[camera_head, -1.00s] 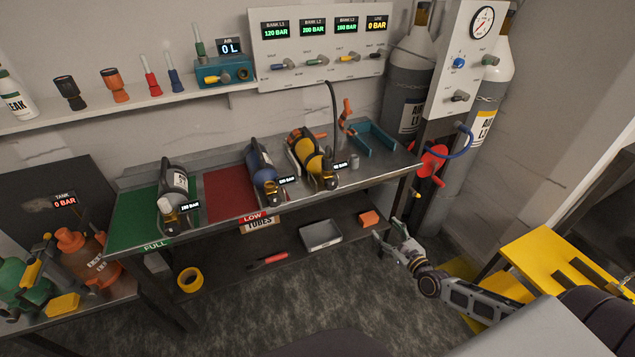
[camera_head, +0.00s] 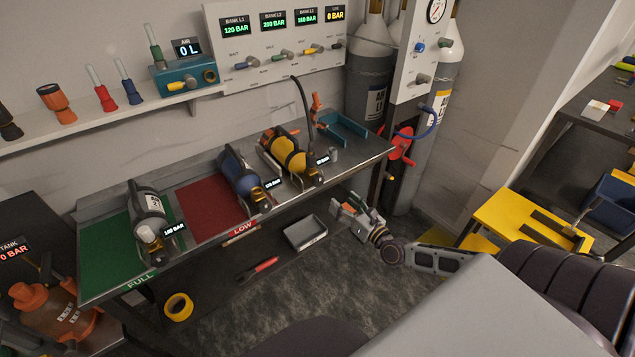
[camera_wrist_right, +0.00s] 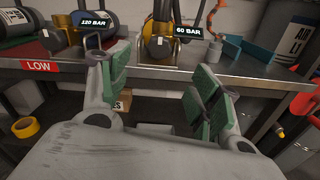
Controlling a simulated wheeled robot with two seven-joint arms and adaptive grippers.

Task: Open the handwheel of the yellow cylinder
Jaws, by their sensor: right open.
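The yellow cylinder (camera_head: 288,149) lies on the bench, right of the blue cylinder (camera_head: 238,173). Its brass valve end (camera_head: 309,175) faces the bench's front edge, and it also shows in the right wrist view (camera_wrist_right: 160,43). I cannot make out its handwheel clearly. My right gripper (camera_head: 350,210) is in front of the bench, below the top's edge and apart from the cylinder. In the right wrist view my right gripper (camera_wrist_right: 160,85) has its green-padded fingers spread and empty, with the valve end beyond them. My left gripper is not in view.
The steel bench edge (camera_head: 345,168) lies between my right gripper and the cylinder. A grey tray (camera_head: 305,234) sits on the shelf below. A small grey cup (camera_head: 333,154) and a teal holder (camera_head: 342,129) stand right of the cylinder. A black hose (camera_head: 305,105) hangs down behind it.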

